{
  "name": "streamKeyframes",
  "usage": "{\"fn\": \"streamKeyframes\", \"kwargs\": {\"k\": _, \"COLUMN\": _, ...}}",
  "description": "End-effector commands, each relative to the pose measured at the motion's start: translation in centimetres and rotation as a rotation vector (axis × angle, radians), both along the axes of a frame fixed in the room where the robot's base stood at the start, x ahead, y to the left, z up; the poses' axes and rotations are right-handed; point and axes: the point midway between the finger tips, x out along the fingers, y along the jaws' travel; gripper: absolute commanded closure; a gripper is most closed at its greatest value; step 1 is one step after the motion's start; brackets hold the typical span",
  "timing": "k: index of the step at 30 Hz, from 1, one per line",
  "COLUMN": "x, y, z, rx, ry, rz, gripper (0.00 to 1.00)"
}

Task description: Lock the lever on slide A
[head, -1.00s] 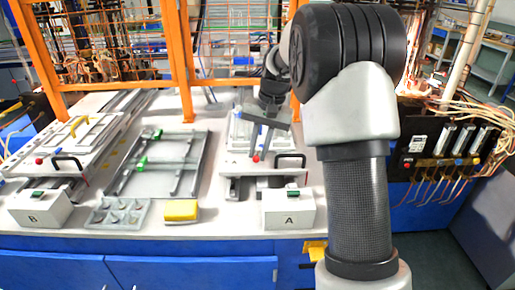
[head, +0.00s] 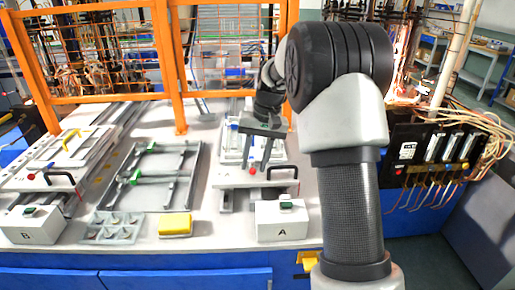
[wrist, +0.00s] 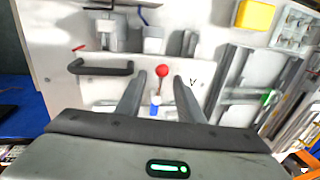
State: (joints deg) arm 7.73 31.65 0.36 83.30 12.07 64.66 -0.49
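Slide A (head: 232,180) is the pale carriage behind the white box marked A (head: 282,222), with a black handle (head: 283,172) on its near end. Its lever has a red ball knob (head: 252,171), which also shows in the wrist view (wrist: 161,71). My gripper (head: 258,168) points down over the slide beside the knob. In the wrist view its two fingers (wrist: 160,80) are apart, with the knob seen between their tips. A small blue and white part (wrist: 155,103) shows between the fingers. I cannot tell whether the fingers touch the lever.
Slide B (head: 50,165) with its box (head: 32,224) stands at the left. A grey rail frame (head: 155,175), a yellow block (head: 175,224) and a grey parts tray (head: 115,227) lie between. An orange fence (head: 178,75) stands behind; a black valve panel (head: 432,160) is at right.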

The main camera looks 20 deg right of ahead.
Motion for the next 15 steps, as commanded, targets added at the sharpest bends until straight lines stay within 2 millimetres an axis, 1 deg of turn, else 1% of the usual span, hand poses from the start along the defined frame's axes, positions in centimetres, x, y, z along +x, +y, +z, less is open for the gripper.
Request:
{"fn": "streamKeyframes", "kwargs": {"k": 5, "x": 0.0, "y": -0.5, "z": 2.6, "rx": -0.001, "ry": -0.004, "rz": -0.001, "gripper": 0.66}}
{"fn": "streamKeyframes", "kwargs": {"k": 15, "x": -0.3, "y": -2.1, "z": 10.8, "rx": -0.001, "ry": -0.005, "rz": -0.002, "gripper": 0.66}}
